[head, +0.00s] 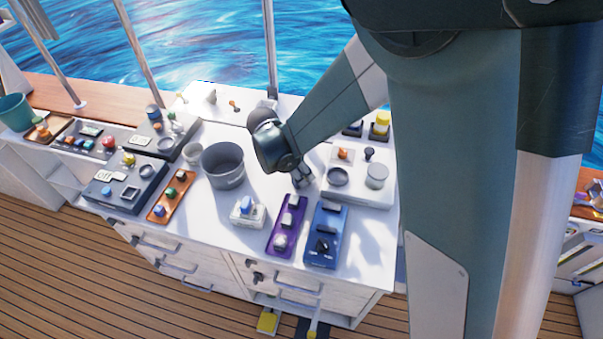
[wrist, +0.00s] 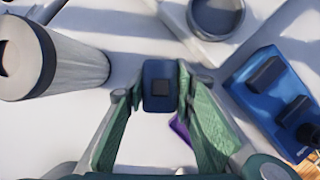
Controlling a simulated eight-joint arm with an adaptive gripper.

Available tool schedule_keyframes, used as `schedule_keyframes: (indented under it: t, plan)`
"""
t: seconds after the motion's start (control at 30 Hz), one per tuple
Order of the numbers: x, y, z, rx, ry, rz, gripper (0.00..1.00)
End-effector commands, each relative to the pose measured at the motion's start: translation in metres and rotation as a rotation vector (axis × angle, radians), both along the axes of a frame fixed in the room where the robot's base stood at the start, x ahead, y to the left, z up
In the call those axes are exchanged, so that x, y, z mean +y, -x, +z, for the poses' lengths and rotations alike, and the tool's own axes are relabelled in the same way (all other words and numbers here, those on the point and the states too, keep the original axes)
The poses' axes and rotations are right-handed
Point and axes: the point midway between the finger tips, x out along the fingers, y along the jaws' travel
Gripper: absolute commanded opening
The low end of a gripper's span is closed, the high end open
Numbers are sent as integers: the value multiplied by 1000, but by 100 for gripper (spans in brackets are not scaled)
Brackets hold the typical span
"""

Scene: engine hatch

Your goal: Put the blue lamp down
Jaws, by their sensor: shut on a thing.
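My gripper (head: 301,180) is low over the white counter, right of the grey pot and behind the purple panel. The lamp sits between the fingertips. In the head view I cannot make the lamp out at the gripper. I cannot tell whether its underside touches the counter.
The grey pot (head: 224,168) stands left of my gripper. The purple panel (head: 284,236) and the blue panel (head: 326,254) lie in front. A white panel with a round dish (head: 338,177) is at right. Bare counter (head: 262,188) shows between the pot and purple panel.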

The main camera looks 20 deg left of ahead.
Motion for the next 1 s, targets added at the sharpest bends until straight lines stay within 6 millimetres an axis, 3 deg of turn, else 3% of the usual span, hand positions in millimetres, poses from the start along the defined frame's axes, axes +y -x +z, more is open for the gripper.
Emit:
schedule_keyframes:
  t: [0.07, 0.1, 0.2, 0.73, 1.0]
  plan:
    - [0, 0, -3, 0, 0, 0, 12]
    - [0, 0, -3, 0, 0, 0, 28]
    - [0, 0, -2, 0, 0, 0, 41]
    - [0, 0, 2, 0, 0, 0, 41]
    - [6, 7, 24, 0, 0, 0, 41]
